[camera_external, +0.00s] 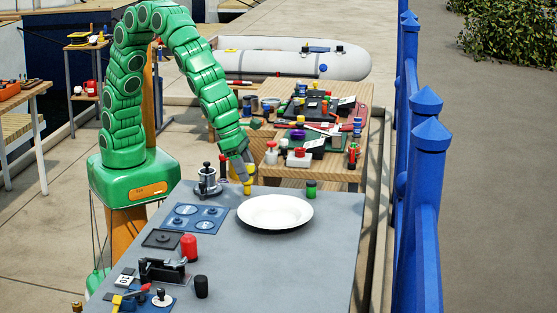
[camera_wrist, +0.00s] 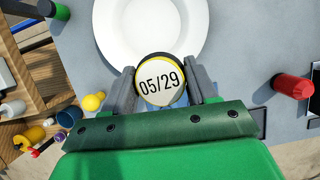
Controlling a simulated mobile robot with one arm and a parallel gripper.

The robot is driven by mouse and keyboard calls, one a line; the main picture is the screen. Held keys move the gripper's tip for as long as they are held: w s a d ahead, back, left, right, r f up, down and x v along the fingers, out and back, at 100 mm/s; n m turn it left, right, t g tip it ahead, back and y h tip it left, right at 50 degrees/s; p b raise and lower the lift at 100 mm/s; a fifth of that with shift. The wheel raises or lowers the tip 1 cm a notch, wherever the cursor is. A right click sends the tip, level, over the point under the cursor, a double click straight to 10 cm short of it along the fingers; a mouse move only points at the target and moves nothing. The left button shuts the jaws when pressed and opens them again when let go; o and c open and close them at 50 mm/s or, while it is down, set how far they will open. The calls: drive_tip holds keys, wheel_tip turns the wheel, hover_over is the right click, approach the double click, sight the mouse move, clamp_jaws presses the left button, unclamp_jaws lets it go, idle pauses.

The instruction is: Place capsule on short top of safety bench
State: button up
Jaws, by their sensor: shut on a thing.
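The capsule I take as the yellow-and-black round piece with a white disc reading "05/29" (camera_wrist: 159,82). It is held between the two grey fingers in the wrist view. My gripper (camera_wrist: 159,88) is shut on it. In the external view, my gripper (camera_external: 245,178) points down at the far edge of the grey bench top (camera_external: 310,260), with the yellow capsule (camera_external: 248,189) at its tip. Whether the capsule touches the surface is not clear. A lower wooden table (camera_external: 345,178) stands behind; I cannot tell which surface is the short top.
A white plate (camera_external: 275,212) lies close beside my gripper. A green-and-black cylinder (camera_external: 311,188), a metal pot (camera_external: 208,185), a blue panel (camera_external: 193,218) and a red cylinder (camera_external: 188,247) stand around. The wooden table is crowded. The grey top's right front is clear.

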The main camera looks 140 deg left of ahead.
drive_tip(key=s+a+n+g+y, duration=0.15)
drive_tip(key=s+a, duration=0.35)
drive_tip(key=a, duration=1)
drive_tip(key=s+a+n+h, duration=0.1)
drive_tip(key=s+a+n, duration=0.3)
drive_tip(key=a, duration=1.1)
drive_tip(key=s+a+n+y, duration=0.1)
drive_tip(key=s+a+n, duration=0.1)
drive_tip(key=s+a, duration=2)
drive_tip(key=shift+g, duration=0.55)
drive_tip(key=w+a+f, duration=0.1)
drive_tip(key=a+f, duration=0.1)
drive_tip(key=a, duration=0.1)
drive_tip(key=w+a+f, duration=0.2)
drive_tip(key=a+f, duration=0.1)
drive_tip(key=a, duration=0.1)
drive_tip(key=w+a+f, duration=0.2)
drive_tip(key=a+f, duration=0.1)
drive_tip(key=a, duration=0.1)
drive_tip(key=shift+f, duration=0.2)
drive_tip(key=shift+x, duration=0.95)
drive_tip(key=shift+w+a+f, duration=0.15)
drive_tip(key=shift+f, duration=1.15)
drive_tip(key=shift+f, duration=0.2)
